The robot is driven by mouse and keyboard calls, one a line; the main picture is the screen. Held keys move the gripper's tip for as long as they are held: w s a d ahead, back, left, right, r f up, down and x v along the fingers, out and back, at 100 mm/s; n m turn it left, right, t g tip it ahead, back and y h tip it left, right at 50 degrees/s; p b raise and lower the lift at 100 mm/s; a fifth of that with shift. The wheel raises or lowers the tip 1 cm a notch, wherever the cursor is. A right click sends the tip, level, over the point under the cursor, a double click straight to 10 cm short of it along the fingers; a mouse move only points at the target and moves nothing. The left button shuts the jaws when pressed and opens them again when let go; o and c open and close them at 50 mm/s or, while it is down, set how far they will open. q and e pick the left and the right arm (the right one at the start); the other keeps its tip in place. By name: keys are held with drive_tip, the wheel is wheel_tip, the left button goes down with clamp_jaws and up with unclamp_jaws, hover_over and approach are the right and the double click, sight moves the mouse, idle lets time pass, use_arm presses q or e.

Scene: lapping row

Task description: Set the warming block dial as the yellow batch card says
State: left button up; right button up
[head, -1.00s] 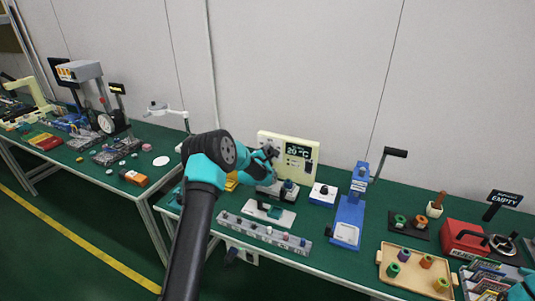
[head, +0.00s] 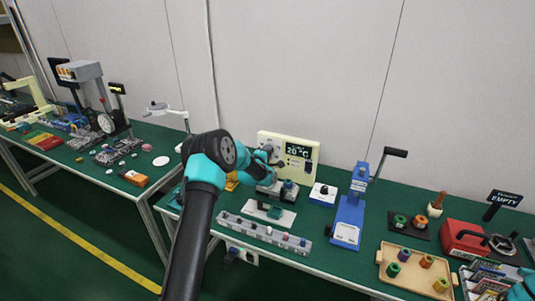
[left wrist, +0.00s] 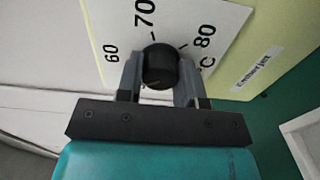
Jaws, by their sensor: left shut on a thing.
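The warming block panel (head: 304,146) is a cream upright box against the wall, its dark display reading 20 °C. In the left wrist view, a round black dial (left wrist: 160,66) sits on a white scale plate (left wrist: 190,18) marked 60, 70 and 80 °C. My left gripper (left wrist: 160,80) is shut on the dial, one finger on each side; it also shows in the head view (head: 271,160), in front of the panel's left part. I cannot tell where the dial's pointer stands. I cannot make out the yellow batch card or its text.
A grey strip with several knobs (head: 262,233) lies along the table's front edge below my left arm. A blue lever press (head: 347,220) stands right of the panel. A wooden tray (head: 388,276) with coloured spools and a red box (head: 459,238) are further right.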

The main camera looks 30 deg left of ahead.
idle(0.3)
use_arm(q)
drive_tip(key=o, duration=0.9)
drive_tip(key=shift+s, duration=0.15)
drive_tip(key=s, duration=0.5)
drive_tip(key=s+d, duration=0.1)
drive_tip(key=s, duration=1.1)
drive_tip(key=shift+d, duration=0.35)
